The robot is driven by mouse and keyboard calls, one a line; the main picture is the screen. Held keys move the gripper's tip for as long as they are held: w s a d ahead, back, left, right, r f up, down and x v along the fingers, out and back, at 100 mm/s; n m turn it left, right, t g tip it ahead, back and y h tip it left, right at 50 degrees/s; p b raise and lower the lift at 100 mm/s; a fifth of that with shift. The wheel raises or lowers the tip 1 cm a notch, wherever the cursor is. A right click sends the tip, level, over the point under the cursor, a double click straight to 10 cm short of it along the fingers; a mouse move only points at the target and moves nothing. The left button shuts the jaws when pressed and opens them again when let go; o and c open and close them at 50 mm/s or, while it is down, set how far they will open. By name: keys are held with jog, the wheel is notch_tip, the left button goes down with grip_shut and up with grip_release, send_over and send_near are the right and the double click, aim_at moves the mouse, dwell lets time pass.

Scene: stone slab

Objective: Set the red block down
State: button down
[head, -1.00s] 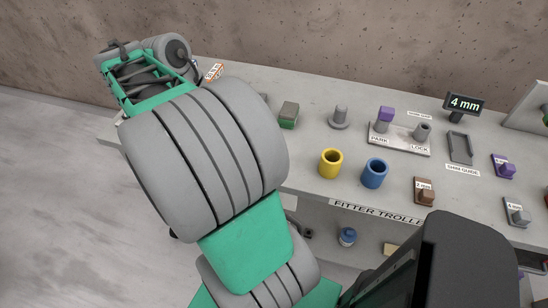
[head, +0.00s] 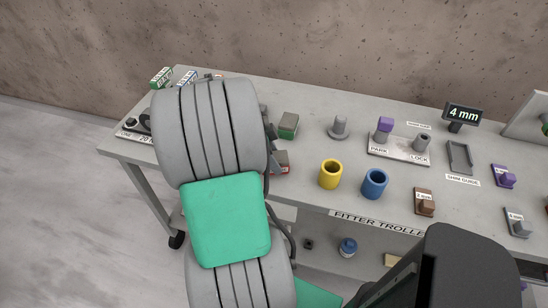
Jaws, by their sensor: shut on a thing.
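The red block (head: 282,169) shows beside my arm near the front edge of the trolley top, its upper face grey and its front red with a pale label. My gripper (head: 272,150) is mostly hidden behind my grey arm links; only dark parts of it show at the block's left. It is shut on the red block. I cannot tell whether the block touches the trolley top (head: 235,85) or hangs just above it.
A green block (head: 289,124) stands just behind the red one. A grey post (head: 339,127), yellow cup (head: 331,174) and blue cup (head: 375,183) stand to the right. A PARK/LOCK plate (head: 399,152) lies farther right. Small boxes (head: 161,77) are at the back left.

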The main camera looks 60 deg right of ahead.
jog(key=shift+f, duration=0.2)
jog(key=c, duration=0.6)
grip_release()
jog(key=shift+r, duration=0.1)
